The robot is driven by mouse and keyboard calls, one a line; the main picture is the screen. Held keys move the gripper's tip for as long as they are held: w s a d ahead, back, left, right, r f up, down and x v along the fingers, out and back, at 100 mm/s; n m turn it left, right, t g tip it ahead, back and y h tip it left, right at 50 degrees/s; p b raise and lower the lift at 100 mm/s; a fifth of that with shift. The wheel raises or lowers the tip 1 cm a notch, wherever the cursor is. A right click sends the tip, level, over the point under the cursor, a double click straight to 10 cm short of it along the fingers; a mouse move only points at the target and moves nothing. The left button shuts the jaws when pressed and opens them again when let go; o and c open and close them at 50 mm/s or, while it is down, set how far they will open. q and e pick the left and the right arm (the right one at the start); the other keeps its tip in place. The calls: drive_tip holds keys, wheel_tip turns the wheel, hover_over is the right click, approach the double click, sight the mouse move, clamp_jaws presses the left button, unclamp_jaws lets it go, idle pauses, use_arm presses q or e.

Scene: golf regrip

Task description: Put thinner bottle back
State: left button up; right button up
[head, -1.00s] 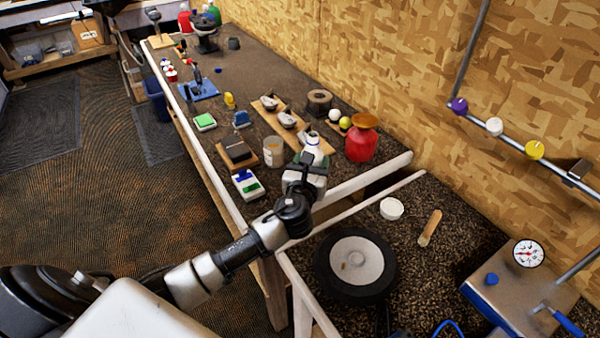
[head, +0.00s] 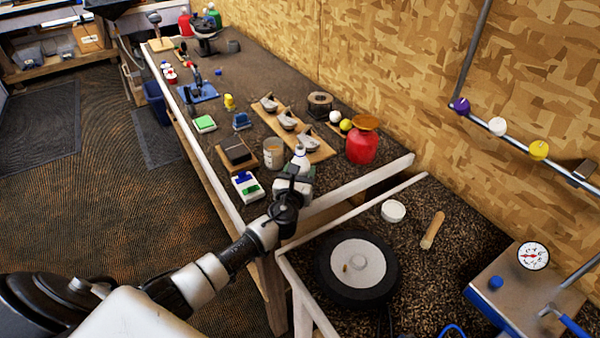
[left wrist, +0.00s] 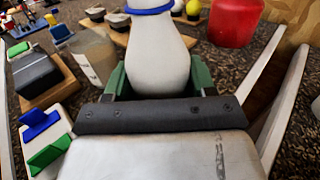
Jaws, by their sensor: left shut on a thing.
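The thinner bottle (head: 300,158) is white with a blue band near its top. It shows large and upright in the left wrist view (left wrist: 157,55). My left gripper (head: 293,178) is shut on it, with green fingers on both sides of its lower body. The bottle's base is hidden behind the gripper, so I cannot tell whether it touches the bench. My right gripper is not in view.
A glass jar (head: 274,153) stands just left of the bottle. A tray with green and blue pieces (head: 247,187) and a dark block on a board (head: 237,152) are nearby. A board with club heads (head: 318,151) lies behind. A red jar (head: 362,148) stands to the right.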

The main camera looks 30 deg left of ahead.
use_arm(q)
drive_tip(key=shift+f, duration=0.15)
drive_tip(key=o, duration=1)
drive_tip(key=shift+r, duration=0.3)
drive_tip(key=v, duration=1.2)
drive_tip(key=shift+f+b, duration=0.15)
drive_tip(key=shift+b, duration=0.2)
